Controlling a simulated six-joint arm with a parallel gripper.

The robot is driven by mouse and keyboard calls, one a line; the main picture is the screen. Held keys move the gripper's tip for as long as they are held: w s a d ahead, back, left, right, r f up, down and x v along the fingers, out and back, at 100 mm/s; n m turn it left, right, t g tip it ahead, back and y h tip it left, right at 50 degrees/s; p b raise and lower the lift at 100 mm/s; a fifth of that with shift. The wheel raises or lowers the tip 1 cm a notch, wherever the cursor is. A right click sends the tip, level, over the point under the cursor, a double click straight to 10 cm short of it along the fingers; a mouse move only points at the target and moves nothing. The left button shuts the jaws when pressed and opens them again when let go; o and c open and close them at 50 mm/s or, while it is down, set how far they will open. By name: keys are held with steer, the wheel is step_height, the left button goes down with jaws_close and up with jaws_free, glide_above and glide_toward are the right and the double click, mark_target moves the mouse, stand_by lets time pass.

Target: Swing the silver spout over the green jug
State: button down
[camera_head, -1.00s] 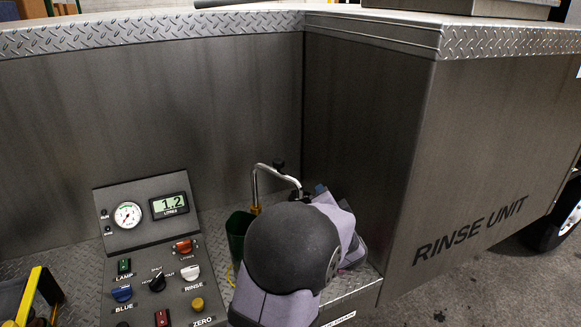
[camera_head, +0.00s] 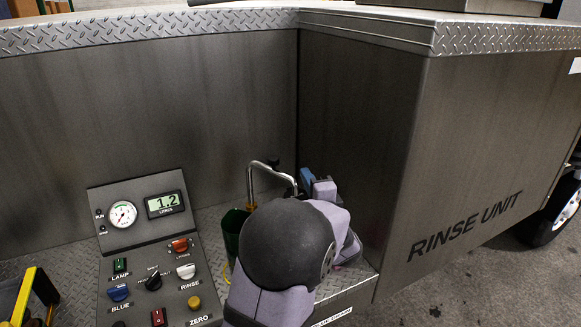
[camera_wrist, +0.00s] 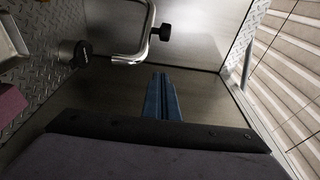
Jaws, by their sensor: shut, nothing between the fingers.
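My arm hides the jug's right side and part of the spout's lower right. My gripper's blue fingers are shut and empty, just right of the spout. In the wrist view, the shut fingers (camera_wrist: 161,97) point into clear space below and right of the spout (camera_wrist: 136,52) and its knob (camera_wrist: 161,32), apart from both. The jug cannot be made out there.
A control panel (camera_head: 150,255) with gauge, display reading 1.2, knobs and switches stands left of the jug. Steel walls (camera_head: 200,110) rise behind, and the rinse unit's side wall (camera_head: 350,140) is close on the right. A yellow-and-black object (camera_head: 35,290) sits at lower left.

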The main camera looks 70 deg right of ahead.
steer(key=w+d+p, duration=0.5)
steer(key=w+p, duration=0.1)
steer(key=w, duration=0.2)
steer(key=shift+d, duration=0.15)
stand_by(0.4)
stand_by(0.5)
